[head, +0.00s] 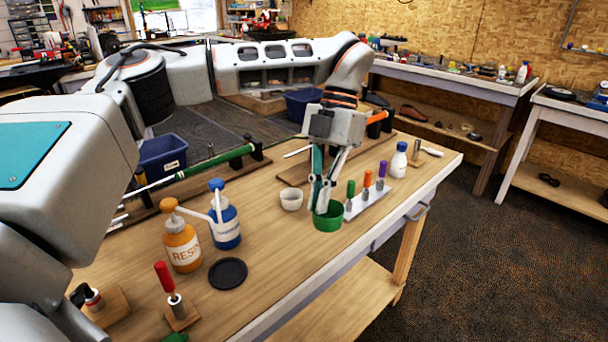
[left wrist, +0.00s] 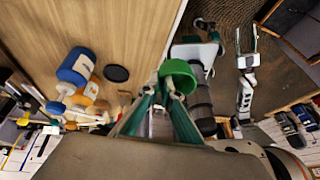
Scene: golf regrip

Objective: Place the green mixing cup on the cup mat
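The green mixing cup (head: 328,217) is at my left gripper's fingertips, close to the table's front edge. My left gripper (head: 322,203) points down with its fingers closed together at the cup's rim. In the left wrist view the cup (left wrist: 179,76) sits at the ends of the converging fingers (left wrist: 165,92). I cannot tell whether its base touches the table. The cup mat, a flat black disc (head: 228,273), lies bare in front of the blue bottle.
An orange resin bottle (head: 183,246) and a blue pump bottle (head: 226,226) stand behind the mat. A red-handled tool (head: 164,277) stands left of it. A white cup (head: 291,199), a rack of coloured handles (head: 367,203) and a white bottle (head: 398,162) surround the gripper.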

